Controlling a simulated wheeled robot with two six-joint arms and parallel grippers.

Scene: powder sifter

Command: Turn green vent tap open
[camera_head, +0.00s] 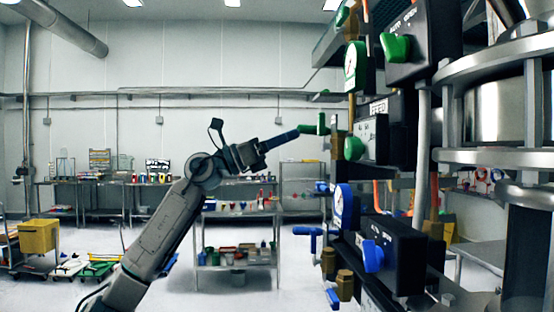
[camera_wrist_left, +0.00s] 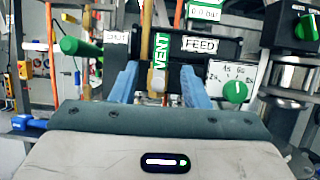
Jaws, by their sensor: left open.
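The green vent tap (camera_head: 318,125) has a lever handle on a brass valve on the panel at right. In the left wrist view, the green handle (camera_wrist_left: 80,47) sticks out sideways at upper left, left of my left finger. A green VENT label (camera_wrist_left: 161,50) stands upright near the middle. My left gripper (camera_head: 296,133) is open, its blue fingertips close to the green handle in the head view. In the left wrist view, my left gripper (camera_wrist_left: 159,84) has its fingers apart on either side of the VENT label, with the brass part behind. Contact cannot be told. My right gripper is out of view.
A green knob (camera_wrist_left: 235,91) on a white dial sits right of my fingers. A blue lever (camera_head: 307,231) and a blue gauge (camera_head: 343,206) are lower on the panel. A black box with a green knob (camera_head: 395,46) hangs above.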

